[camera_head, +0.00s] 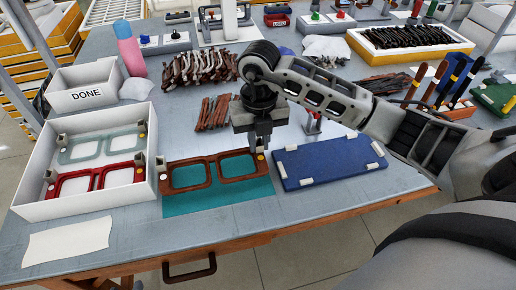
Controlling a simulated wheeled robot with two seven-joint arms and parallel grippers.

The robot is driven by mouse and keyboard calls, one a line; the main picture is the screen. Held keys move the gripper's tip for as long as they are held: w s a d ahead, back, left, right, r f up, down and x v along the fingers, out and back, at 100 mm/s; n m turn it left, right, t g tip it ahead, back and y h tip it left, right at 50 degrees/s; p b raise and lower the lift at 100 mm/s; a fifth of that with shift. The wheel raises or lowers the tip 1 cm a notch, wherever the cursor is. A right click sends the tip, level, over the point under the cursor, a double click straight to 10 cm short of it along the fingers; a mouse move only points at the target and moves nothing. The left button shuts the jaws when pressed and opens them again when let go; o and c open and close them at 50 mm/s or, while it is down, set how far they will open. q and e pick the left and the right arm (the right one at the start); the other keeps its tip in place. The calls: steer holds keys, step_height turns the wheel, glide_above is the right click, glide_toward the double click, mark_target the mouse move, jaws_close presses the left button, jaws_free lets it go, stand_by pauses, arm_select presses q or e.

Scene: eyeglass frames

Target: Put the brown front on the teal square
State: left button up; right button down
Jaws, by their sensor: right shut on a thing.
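The brown front (188,176) is an eyeglass frame with two rounded openings. It shows over the upper part of the teal square (215,198), close to the white tray's right wall. I cannot tell whether it rests on the square or is slightly above it. My right gripper (259,147) points down at the front's right end and is shut on it; its fingers hide that end. The lower part of the teal square is bare. My left gripper is not in view.
A white tray (75,208) at left holds a red front (75,184) and a pale green front (85,149). A blue pad (328,163) with white clips lies to the right. The DONE box (85,97), brown temples (213,112) and tool rack (445,108) stand behind. The front table edge is clear.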

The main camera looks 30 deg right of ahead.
mark_target(258, 151)
steer(key=shift+w+f, duration=0.15)
steer(key=shift+f, duration=0.1)
step_height(258, 151, down, 3)
steer(key=shift+w+d, duration=0.1)
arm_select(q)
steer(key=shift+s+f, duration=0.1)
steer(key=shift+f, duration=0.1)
arm_select(e)
steer(key=shift+f, duration=0.15)
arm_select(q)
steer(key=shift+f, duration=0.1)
arm_select(e)
steer(key=shift+f, duration=0.1)
steer(key=c, duration=1.4)
jaws_free()
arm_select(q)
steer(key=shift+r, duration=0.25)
arm_select(e)
steer(key=shift+o, duration=0.2)
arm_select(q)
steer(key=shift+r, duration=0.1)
